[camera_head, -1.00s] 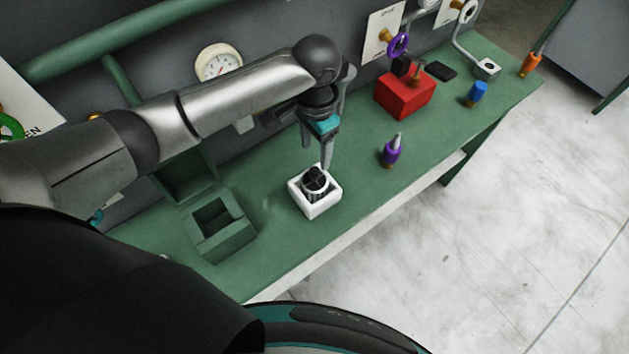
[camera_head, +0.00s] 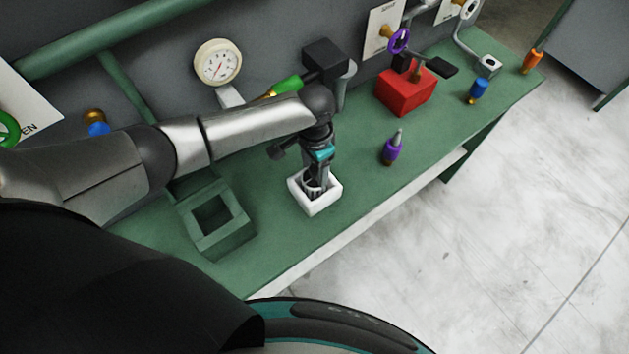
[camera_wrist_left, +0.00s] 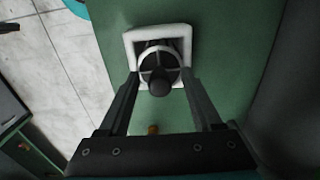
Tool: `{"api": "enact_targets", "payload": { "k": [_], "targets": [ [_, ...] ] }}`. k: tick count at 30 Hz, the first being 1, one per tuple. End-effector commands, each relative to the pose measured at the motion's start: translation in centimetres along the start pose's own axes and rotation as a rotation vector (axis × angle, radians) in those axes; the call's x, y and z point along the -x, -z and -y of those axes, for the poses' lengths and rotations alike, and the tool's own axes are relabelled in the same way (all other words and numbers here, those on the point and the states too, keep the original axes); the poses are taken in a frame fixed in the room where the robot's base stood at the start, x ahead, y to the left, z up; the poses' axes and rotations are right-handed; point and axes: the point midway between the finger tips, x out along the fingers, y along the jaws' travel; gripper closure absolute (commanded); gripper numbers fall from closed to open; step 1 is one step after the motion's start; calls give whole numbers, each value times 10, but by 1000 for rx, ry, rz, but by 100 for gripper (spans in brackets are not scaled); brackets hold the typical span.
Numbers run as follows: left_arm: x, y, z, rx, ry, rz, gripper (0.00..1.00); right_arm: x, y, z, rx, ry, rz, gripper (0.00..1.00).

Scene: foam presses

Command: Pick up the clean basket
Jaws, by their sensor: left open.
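The basket (camera_wrist_left: 160,62) is a small round metal piece with a dark knob, sitting inside a white square holder (camera_head: 327,204) on the green bench. In the left wrist view the holder (camera_wrist_left: 133,40) surrounds the basket. My left gripper (camera_head: 314,186) points down over the holder, its fingers reaching to the basket. In the left wrist view the open fingers (camera_wrist_left: 160,80) stand on either side of the knob; whether they touch it I cannot tell. The arm hides part of the basket in the head view. My right gripper is not in view.
A green square socket (camera_head: 218,232) is left of the holder. A purple bottle (camera_head: 392,150), a red block (camera_head: 405,97) and a blue bottle (camera_head: 479,91) stand to the right. A gauge (camera_head: 217,62) is on the back wall. The bench front edge is close.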

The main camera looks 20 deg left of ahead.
Motion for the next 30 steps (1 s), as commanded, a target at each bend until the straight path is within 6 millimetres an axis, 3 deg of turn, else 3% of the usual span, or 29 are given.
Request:
{"api": "enact_targets", "payload": {
  "k": [4, 21, 30],
  "targets": [
    [0, 0, 0, 0, 0, 0, 35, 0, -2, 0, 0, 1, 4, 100],
    [0, 0, 0, 0, 0, 1, 99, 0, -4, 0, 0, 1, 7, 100],
    [0, 0, 0, 0, 0, 1, 100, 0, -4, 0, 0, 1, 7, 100]
  ]
}}
